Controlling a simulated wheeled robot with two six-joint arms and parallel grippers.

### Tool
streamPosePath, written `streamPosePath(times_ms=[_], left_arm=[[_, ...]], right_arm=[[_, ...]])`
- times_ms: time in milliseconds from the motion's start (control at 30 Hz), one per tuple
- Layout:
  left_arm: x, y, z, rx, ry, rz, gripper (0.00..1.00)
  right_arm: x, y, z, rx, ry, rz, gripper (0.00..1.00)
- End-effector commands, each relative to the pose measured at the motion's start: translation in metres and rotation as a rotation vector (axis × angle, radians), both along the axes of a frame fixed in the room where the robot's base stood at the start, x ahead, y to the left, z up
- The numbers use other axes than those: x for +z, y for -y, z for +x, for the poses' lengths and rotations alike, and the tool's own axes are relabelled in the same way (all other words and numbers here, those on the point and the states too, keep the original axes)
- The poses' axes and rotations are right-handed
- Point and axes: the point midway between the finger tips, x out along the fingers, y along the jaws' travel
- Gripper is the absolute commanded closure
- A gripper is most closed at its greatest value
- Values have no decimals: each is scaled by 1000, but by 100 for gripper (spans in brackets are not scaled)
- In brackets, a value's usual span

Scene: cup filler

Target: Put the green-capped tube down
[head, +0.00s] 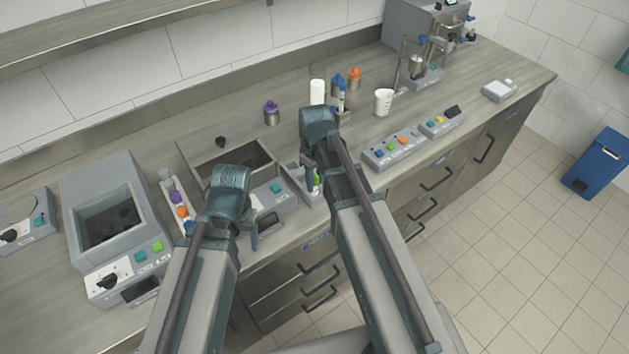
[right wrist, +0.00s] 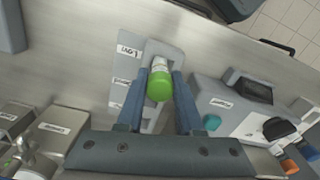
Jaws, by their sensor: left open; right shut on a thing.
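The green-capped tube (right wrist: 159,82) is between the fingers of my right gripper (right wrist: 156,100) in the right wrist view, its green cap facing the camera. The gripper is shut on it. Below the tube is a narrow grey labelled holder (right wrist: 172,52); I cannot tell whether the tube touches it. My left gripper (head: 254,234) is open over the front edge, by a grey device, mostly hidden by my own arm.
A grey basin (head: 265,158) is behind my left wrist. A rack with coloured caps (head: 168,185) stands left of it. A button panel (head: 392,150) and a white cup (head: 383,102) are on the right.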

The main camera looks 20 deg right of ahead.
Motion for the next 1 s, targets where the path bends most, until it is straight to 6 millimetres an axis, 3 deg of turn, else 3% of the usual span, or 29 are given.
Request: streamPosePath(times_ms=[33, 67, 200, 667, 1000], left_arm=[[-3, 0, 0, 0, 0, 0, 31], [-2, 0, 0, 0, 0, 0, 31], [-2, 0, 0, 0, 0, 0, 31], [3, 0, 0, 0, 0, 0, 31], [39, 0, 0, 0, 0, 0, 31]], right_arm=[[-4, 0, 0, 0, 0, 0, 100], [-2, 0, 0, 0, 0, 0, 61], [-2, 0, 0, 0, 0, 0, 36], [3, 0, 0, 0, 0, 0, 34], [39, 0, 0, 0, 0, 0, 34]])
